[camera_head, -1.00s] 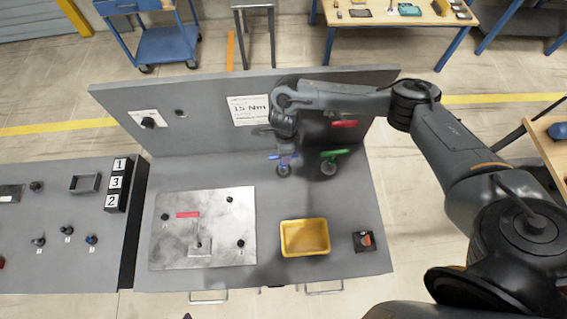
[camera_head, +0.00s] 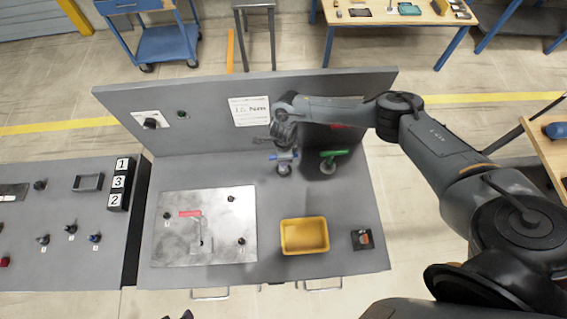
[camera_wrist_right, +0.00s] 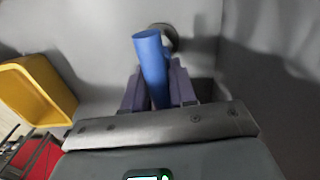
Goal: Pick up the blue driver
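The blue driver (camera_head: 284,156) shows its blue handle lying crosswise on a round support at the back of the grey bench. My right gripper (camera_head: 283,143) is directly over it, and the arm hides part of the area behind. In the right wrist view, the blue handle (camera_wrist_right: 153,66) stands between the two dark purple fingers (camera_wrist_right: 158,92), with one on each side. I see no clear gap beside the handle, but cannot tell whether the fingers press on it. Of my left gripper, only a small dark tip (camera_head: 181,315) shows at the bottom edge.
A green-handled driver (camera_head: 334,154) sits close to the right of the blue one. The upright back panel (camera_head: 205,115) is just behind. A yellow bin (camera_head: 326,236) and a metal plate (camera_head: 185,247) with knobs lie nearer. Bare bench lies between bin and drivers.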

